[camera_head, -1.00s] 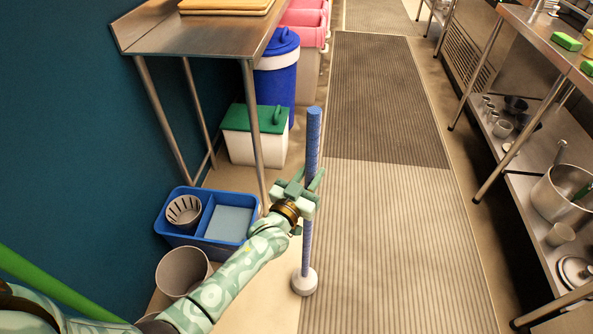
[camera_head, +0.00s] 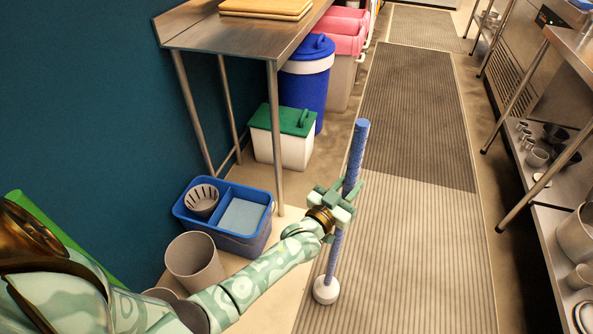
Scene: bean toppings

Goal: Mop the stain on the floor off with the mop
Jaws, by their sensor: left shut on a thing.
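The mop (camera_head: 356,155) has a blue handle and a round white head (camera_head: 326,290). It is slightly tilted, its top leaning right. My left gripper (camera_head: 340,200) is shut around the handle at about mid-length. The white head is low, over the left edge of the striped floor mat (camera_head: 420,270); I cannot tell whether it touches the floor. No stain shows clearly in this view. My right gripper is not in view.
A steel table (camera_head: 225,40) stands at the left, with a green-lidded box (camera_head: 282,150) and blue bin (camera_head: 306,85) near it. A blue two-part bucket (camera_head: 255,240) and grey bin (camera_head: 194,262) stand left of the mop. Steel shelving (camera_head: 560,190) lines the right. The matted aisle is clear.

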